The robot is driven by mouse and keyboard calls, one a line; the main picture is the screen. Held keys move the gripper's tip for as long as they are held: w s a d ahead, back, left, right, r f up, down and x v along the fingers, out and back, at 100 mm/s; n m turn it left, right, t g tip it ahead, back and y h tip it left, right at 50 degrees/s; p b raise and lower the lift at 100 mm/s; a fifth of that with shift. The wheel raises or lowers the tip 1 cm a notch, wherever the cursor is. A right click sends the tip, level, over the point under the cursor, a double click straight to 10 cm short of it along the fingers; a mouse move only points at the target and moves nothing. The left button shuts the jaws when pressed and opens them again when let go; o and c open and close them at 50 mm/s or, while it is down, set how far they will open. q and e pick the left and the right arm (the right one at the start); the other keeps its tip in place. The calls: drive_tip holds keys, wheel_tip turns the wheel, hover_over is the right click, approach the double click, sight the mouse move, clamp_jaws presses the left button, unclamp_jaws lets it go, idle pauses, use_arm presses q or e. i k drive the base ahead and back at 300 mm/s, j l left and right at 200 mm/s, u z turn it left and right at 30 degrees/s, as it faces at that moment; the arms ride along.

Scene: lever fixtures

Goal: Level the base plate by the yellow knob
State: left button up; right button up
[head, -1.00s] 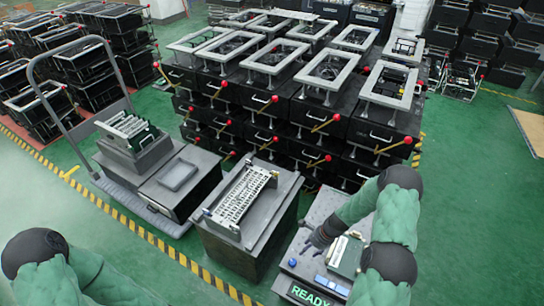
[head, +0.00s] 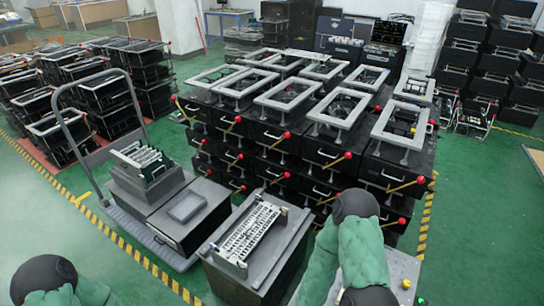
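A small yellow knob (head: 406,283) shows at the bottom right in the head view, on a light grey top surface (head: 396,264) beside my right forearm. Which part is the base plate, and whether it is level or tilted, I cannot tell; most of this fixture is hidden by my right arm or cut off by the lower edge. My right arm comes down over the fixture, and its gripper is out of sight. Only part of my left arm shows at the bottom left; its gripper is out of the picture.
A grey-topped block (head: 284,243) with a metal rack (head: 250,232) stands left of my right arm. A trolley (head: 150,230) carries boxes further left. Stacked black fixtures with red-balled levers (head: 320,130) fill the middle. Green floor is free at the right.

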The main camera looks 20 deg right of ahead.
sight(406, 284)
drive_tip(key=z, duration=1.25)
drive_tip(key=k+l+z, duration=0.15)
drive_tip(key=z, duration=0.25)
